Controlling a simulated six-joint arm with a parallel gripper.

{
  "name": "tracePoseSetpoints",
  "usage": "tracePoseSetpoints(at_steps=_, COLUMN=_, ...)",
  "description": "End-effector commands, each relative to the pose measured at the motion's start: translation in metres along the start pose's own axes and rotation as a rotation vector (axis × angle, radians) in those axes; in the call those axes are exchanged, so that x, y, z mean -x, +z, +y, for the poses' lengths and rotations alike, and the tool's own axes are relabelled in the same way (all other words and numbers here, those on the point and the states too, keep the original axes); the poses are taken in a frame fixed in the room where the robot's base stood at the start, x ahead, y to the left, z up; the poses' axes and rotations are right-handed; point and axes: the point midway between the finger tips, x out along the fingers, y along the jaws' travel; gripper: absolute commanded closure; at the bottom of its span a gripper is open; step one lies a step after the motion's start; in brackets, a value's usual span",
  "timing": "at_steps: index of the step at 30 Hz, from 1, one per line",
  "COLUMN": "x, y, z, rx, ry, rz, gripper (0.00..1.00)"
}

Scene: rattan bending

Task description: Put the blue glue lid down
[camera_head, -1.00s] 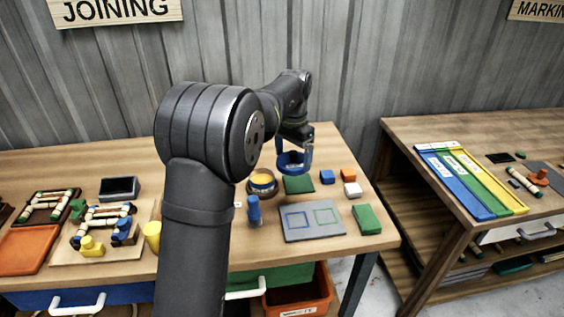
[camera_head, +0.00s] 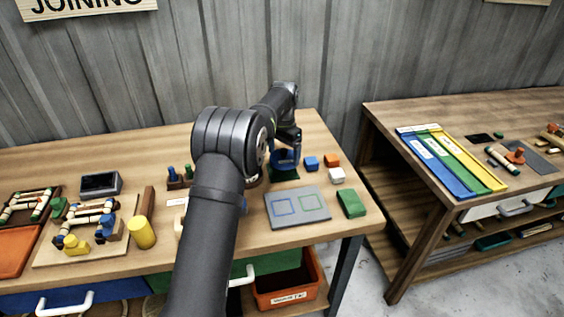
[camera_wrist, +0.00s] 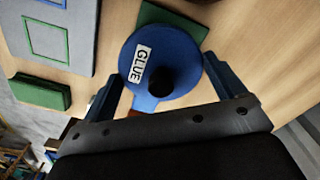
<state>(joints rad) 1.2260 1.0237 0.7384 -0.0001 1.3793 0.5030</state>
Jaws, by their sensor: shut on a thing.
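The blue glue lid (camera_wrist: 181,57) is round with a white GLUE label and a dark knob, and it fills the upper middle of the wrist view. My gripper (camera_wrist: 162,88) is shut on it, with one finger on each side. In the head view the lid (camera_head: 285,160) is at the far part of the table, over or at a dark green pad (camera_head: 284,175). The green pad (camera_wrist: 170,17) shows partly behind the lid in the wrist view. I cannot tell whether the lid touches it. The glue pot is mostly hidden behind my arm.
A grey board (camera_head: 297,208) with blue and green outlines lies in front of the lid. A wooden assembly board (camera_head: 90,250) is at the left.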

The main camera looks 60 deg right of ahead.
Motion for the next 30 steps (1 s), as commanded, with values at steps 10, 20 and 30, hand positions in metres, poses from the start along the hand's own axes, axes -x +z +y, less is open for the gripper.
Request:
tracePoseSetpoints(at_steps=10, x=-0.032, y=0.001, z=-0.007, rx=0.0, ry=0.002, rz=-0.003, gripper=0.33)
tracePoseSetpoints(at_steps=20, x=-0.044, y=0.0, z=-0.007, rx=0.0, ry=0.0, rz=0.001, gripper=0.33)
tracePoseSetpoints(at_steps=30, x=-0.047, y=0.0, z=-0.006, rx=0.0, ry=0.0, rz=0.0, gripper=0.0)
